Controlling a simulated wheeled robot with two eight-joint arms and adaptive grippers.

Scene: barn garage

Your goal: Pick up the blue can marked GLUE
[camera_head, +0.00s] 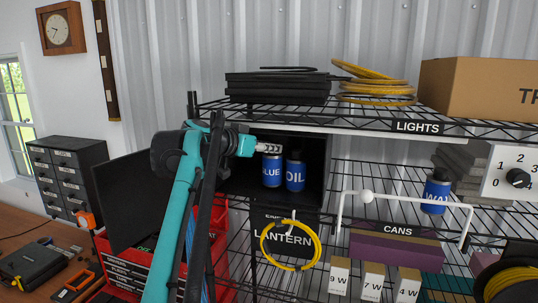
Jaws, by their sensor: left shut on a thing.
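The blue can marked GLUE (271,172) stands upright in a black open-fronted box (314,190) on the wire rack. A blue can marked OIL (295,173) stands close beside it on the right. My left gripper (270,148) reaches in from the left at the top of the GLUE can and is shut on it. The fingers are small here, and the can's top is hidden by them. My right gripper is not in view.
A wire shelf (430,137) marked LIGHTS runs above the box. A yellow coil (291,265) hangs below it on the LANTERN panel. A white rail (405,197) and a blue can (436,191) are to the right. A red tool chest (135,267) stands lower left.

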